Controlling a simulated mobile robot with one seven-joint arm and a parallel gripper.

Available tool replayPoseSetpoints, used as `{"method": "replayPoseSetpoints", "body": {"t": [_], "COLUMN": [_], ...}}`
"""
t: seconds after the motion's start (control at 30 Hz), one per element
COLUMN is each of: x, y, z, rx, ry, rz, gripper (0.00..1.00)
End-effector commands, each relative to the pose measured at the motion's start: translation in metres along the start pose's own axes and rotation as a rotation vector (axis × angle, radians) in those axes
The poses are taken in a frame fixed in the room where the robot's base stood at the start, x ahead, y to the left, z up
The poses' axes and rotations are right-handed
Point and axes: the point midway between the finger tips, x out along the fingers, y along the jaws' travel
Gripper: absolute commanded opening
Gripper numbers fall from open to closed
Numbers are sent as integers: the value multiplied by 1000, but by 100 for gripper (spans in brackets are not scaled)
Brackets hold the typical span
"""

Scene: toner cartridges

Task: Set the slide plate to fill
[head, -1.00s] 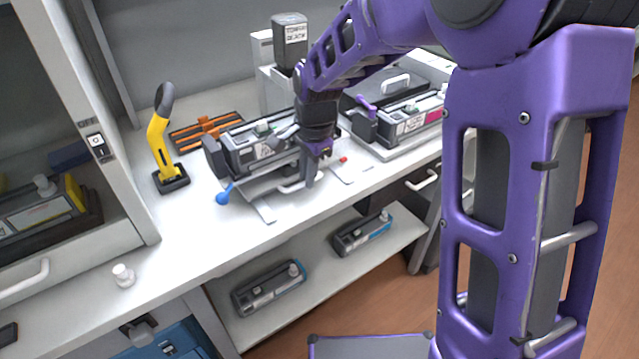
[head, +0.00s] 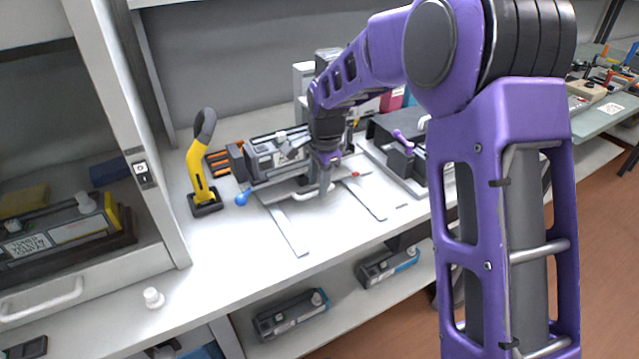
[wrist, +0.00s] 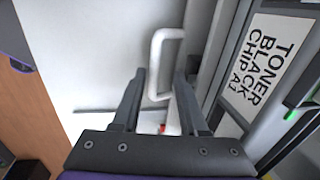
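The slide plate (head: 258,188) carries a dark toner cartridge (head: 262,155) and has a white bar handle (head: 293,195) along its front. Bare flat rails (head: 285,228) run from it towards the bench's front edge. A blue ball knob (head: 242,199) sits at its left end, a small red mark (head: 355,174) at its right. My gripper (head: 324,190) is low at the right part of the handle. In the wrist view my gripper (wrist: 160,75) has its fingers apart, with the white handle (wrist: 155,62) showing between them; contact is unclear.
A yellow lever (head: 198,170) stands left of the plate. A grey unit with a purple lever (head: 402,138) is close on the right. A white knob (head: 153,298) sits on the clear front left bench. Cartridges (head: 290,313) lie on the shelf below.

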Motion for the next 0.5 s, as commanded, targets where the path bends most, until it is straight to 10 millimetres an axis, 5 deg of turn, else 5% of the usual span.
{"method": "replayPoseSetpoints", "body": {"t": [0.27,0.5], "x": [-1,-34], "y": [2,1], "z": [0,-1], "rx": [1,1], "ry": [0,2], "rz": [5,2], "gripper": [45,45]}}
